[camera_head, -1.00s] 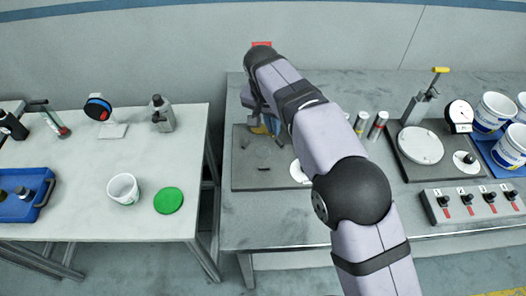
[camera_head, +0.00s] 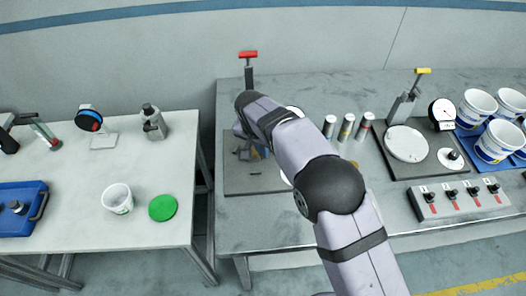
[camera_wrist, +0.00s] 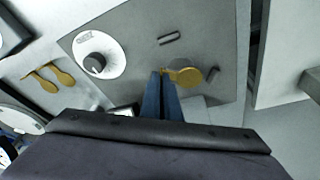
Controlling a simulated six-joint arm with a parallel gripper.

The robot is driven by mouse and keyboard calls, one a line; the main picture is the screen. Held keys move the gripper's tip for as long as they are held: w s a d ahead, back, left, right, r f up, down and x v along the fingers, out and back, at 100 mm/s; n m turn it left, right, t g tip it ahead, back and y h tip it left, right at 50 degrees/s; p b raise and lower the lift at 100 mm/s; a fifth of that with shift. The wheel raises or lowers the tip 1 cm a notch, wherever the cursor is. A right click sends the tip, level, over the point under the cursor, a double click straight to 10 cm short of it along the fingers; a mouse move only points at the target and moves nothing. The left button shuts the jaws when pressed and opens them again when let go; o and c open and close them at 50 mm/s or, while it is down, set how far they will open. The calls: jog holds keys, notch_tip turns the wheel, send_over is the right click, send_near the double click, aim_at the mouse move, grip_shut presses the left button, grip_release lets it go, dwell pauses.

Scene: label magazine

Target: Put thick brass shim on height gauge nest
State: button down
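My gripper (camera_wrist: 166,77) shows in the wrist view as two blue fingers close together. They are shut on the narrow tab of a brass shim (camera_wrist: 187,76), whose round end points right. The shim is over a grey plate (camera_wrist: 215,40); I cannot tell whether it touches it. A small dark round part (camera_wrist: 213,73) shows just beyond the shim's round end. In the head view my arm hides most of the gripper, near the grey plate (camera_head: 240,182). I cannot tell the shim's thickness or which feature is the height gauge nest.
A white disc with a black knob (camera_wrist: 96,62) and a dark slotted piece (camera_wrist: 170,38) are on the plate. Other brass shims (camera_wrist: 62,75) lie left of it. A red-handled clamp (camera_head: 248,70) stands behind, with several cylinders (camera_head: 346,127) to the right. A gap separates the white table (camera_head: 75,185).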

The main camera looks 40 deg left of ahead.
jog(key=shift+f, duration=0.8)
jog(key=shift+f, duration=0.1)
jog(key=shift+f, duration=0.15)
jog(key=c, duration=2)
grip_release()
jog(key=b+v, duration=0.3)
jog(key=v, duration=0.9)
jog(key=shift+s+r, duration=0.15)
jog(key=shift+r, duration=0.1)
